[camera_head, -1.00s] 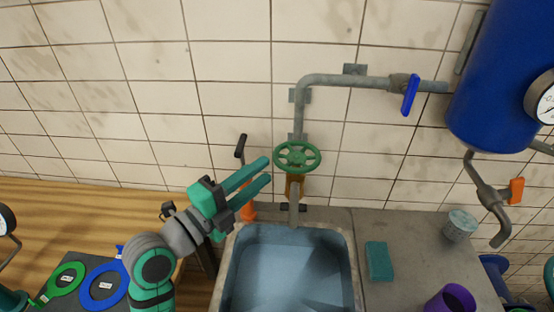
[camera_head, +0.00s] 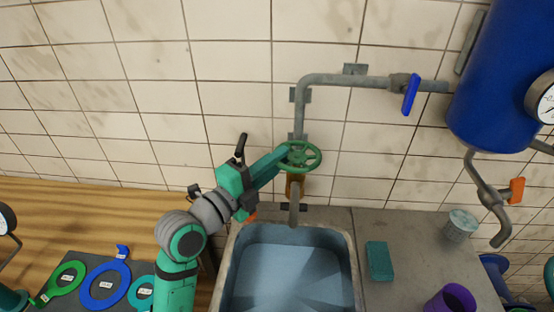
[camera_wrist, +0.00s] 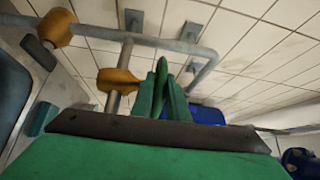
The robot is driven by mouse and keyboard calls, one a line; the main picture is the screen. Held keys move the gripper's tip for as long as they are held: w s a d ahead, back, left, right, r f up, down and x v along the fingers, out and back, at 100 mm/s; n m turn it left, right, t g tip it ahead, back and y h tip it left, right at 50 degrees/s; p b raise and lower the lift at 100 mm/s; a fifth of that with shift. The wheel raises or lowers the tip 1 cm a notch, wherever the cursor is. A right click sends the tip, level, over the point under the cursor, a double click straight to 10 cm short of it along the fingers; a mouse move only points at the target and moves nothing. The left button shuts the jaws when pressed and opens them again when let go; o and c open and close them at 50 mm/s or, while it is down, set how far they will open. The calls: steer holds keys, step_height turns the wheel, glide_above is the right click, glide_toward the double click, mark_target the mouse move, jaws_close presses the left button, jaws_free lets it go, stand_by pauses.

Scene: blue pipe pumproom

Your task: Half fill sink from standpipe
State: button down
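The green handwheel (camera_head: 307,158) sits on the grey standpipe (camera_head: 300,122) on the tiled wall. My gripper (camera_head: 284,154) is at the left part of its rim, with its teal fingers close together there. The wrist view shows the fingers (camera_wrist: 166,98) bunched around a thin green edge that appears to be the rim. The spout (camera_head: 294,205) points down over the back edge of the sink (camera_head: 354,262). The sink's inside is pale blue. I cannot tell the water level, and no stream shows clearly at the spout.
A blue lever (camera_head: 411,94) sits on the pipe to the blue tank (camera_head: 500,80). An orange-handled tap (camera_head: 516,190) hangs below the tank. A teal sponge (camera_head: 379,261), a glass (camera_head: 460,225) and a purple cup (camera_head: 452,299) stand right of the sink. Coloured ring tags (camera_head: 104,285) lie left.

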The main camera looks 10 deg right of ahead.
steer(key=shift+r, duration=0.15)
steer(key=shift+w+r+m+g+h, duration=0.1)
steer(key=shift+w+m+g+h, duration=0.25)
steer(key=shift+m+g+h, duration=0.5)
steer(key=shift+w+m+g+h, duration=0.35)
steer(key=shift+m+g, duration=0.2)
steer(key=shift+g, duration=0.6)
steer(key=shift+w+d+r+m+g+h, duration=0.1)
steer(key=shift+w+m+g+h, duration=0.15)
steer(key=shift+m+g, duration=0.45)
steer(key=shift+w+a+f+m+g+h, duration=0.15)
steer(key=shift+m+g, duration=0.3)
steer(key=shift+g, duration=0.6)
steer(key=shift+w+d+r+m+g+h, duration=0.15)
steer(key=shift+w+m+g+h, duration=0.15)
steer(key=shift+m+g, duration=0.4)
steer(key=shift+g, duration=0.35)
steer(key=c, duration=1.8)
jaws_free()
steer(key=shift+s, duration=0.1)
steer(key=shift+f, duration=0.2)
steer(key=a, duration=1)
steer(key=shift+s+a+f, duration=0.25)
steer(key=shift+s+a, duration=0.15)
